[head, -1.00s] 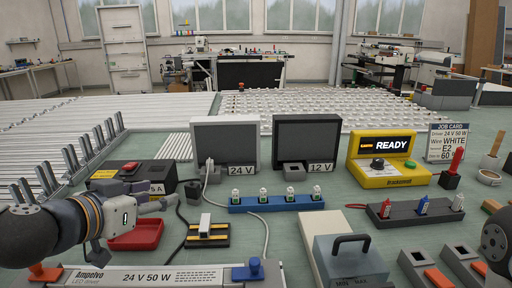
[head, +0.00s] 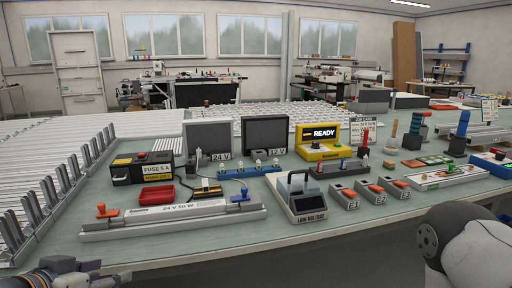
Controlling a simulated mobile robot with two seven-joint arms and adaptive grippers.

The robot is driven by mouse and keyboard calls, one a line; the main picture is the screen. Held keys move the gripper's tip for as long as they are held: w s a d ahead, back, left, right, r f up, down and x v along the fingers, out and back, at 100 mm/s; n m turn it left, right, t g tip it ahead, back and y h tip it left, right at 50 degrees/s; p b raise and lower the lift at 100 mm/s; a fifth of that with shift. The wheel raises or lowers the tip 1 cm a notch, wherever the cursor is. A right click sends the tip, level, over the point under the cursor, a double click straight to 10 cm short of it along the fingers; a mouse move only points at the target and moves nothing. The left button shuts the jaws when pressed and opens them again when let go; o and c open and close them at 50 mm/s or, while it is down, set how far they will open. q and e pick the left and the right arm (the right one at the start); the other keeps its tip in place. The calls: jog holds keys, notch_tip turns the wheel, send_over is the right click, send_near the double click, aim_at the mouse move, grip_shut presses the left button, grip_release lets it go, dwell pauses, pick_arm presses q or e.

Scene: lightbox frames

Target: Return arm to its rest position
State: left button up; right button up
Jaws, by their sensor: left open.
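My left gripper (head: 72,272) shows at the bottom left corner, low and in front of the workbench (head: 230,249). It is open, with nothing seen between its fingers. It is clear of the things on the bench, and the rest of that arm is mostly cut off by the frame edge. A dark round joint and pale link of my right arm show at the bottom right; its gripper is out of view.
An LED driver tray (head: 176,216) marked 24 V 50 W lies near the front edge. A red tray (head: 156,194), a fuse box (head: 142,169), a low-voltage unit (head: 302,196), a yellow READY tester (head: 320,146) and grey E-marked blocks (head: 343,198) stand behind or beside it.

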pick_arm(q)
jog(key=s+d+f+g, duration=0.2)
jog(key=s+f+g, duration=0.2)
jog(key=f, duration=0.7)
jog(key=s+d+f+g, duration=0.1)
jog(key=s+f+g, duration=0.3)
jog(key=s+f, duration=0.3)
jog(key=s+d+f+n+g+y, duration=0.1)
jog(key=s+f+g, duration=0.3)
jog(key=s, duration=1.4)
notch_tip(320, 180, down, 4)
jog(key=shift+s+d+r, duration=0.2)
jog(key=shift+d+r, duration=0.05)
jog(key=shift+d, duration=0.35)
